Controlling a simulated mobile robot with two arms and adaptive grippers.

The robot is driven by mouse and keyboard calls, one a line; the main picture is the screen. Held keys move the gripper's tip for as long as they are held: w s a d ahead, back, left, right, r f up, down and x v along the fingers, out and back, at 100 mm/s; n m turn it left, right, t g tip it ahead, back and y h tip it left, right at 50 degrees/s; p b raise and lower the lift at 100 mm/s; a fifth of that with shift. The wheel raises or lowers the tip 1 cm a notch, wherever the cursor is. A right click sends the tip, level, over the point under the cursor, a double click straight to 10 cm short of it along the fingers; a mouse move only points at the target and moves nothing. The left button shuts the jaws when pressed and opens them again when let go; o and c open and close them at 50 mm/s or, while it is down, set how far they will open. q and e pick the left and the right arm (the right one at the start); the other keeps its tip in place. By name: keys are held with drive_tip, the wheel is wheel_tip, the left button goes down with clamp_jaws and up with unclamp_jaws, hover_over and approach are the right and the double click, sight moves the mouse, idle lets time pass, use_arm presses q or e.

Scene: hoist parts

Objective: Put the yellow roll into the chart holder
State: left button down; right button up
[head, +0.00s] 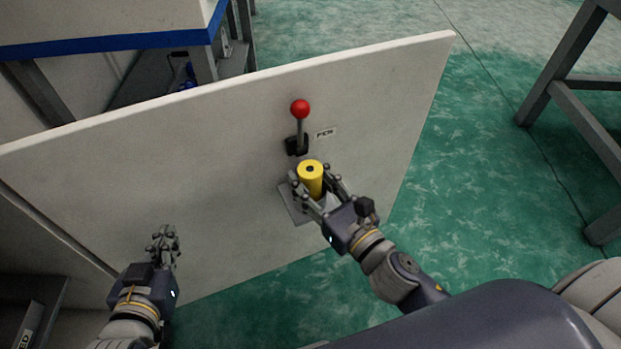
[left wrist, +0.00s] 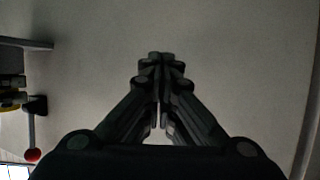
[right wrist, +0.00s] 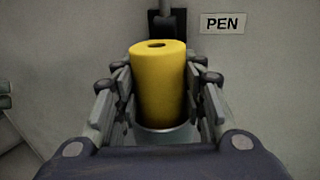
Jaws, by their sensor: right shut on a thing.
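The yellow roll (head: 311,178) is upright, with a dark hole in its top end. It also shows in the right wrist view (right wrist: 160,85). My right gripper (head: 318,186) is shut on it, one finger on each side. A grey round rim, seemingly the chart holder (right wrist: 165,138), shows around the roll's lower end, by a grey plate (head: 294,204) on the white panel. How deep the roll sits is hidden by the fingers. My left gripper (head: 163,240) is empty in front of the panel, its fingertips together in the left wrist view (left wrist: 161,62).
The white panel (head: 210,150) carries a red-knobbed lever (head: 300,110) just above the roll, and a "PEN" label (right wrist: 222,23). A blue-edged table (head: 110,43) stands behind at left. A grey frame (head: 575,95) stands at right. Green floor between is clear.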

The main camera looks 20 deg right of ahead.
sight(317, 189)
drive_tip(key=shift+f, duration=0.4)
drive_tip(key=o, duration=1.1)
drive_tip(key=shift+f, duration=0.1)
use_arm(q)
drive_tip(key=shift+w+d+r+t, duration=0.2)
drive_tip(key=shift+w+r+t, duration=0.05)
drive_tip(key=shift+r, duration=0.35)
drive_tip(key=shift+w+d+r+t, duration=0.15)
drive_tip(key=shift+w+r+t, duration=0.1)
drive_tip(key=shift+r, duration=0.3)
use_arm(e)
drive_tip(key=shift+s, duration=0.1)
use_arm(q)
drive_tip(key=shift+s+f, duration=0.1)
drive_tip(key=shift+f, duration=0.05)
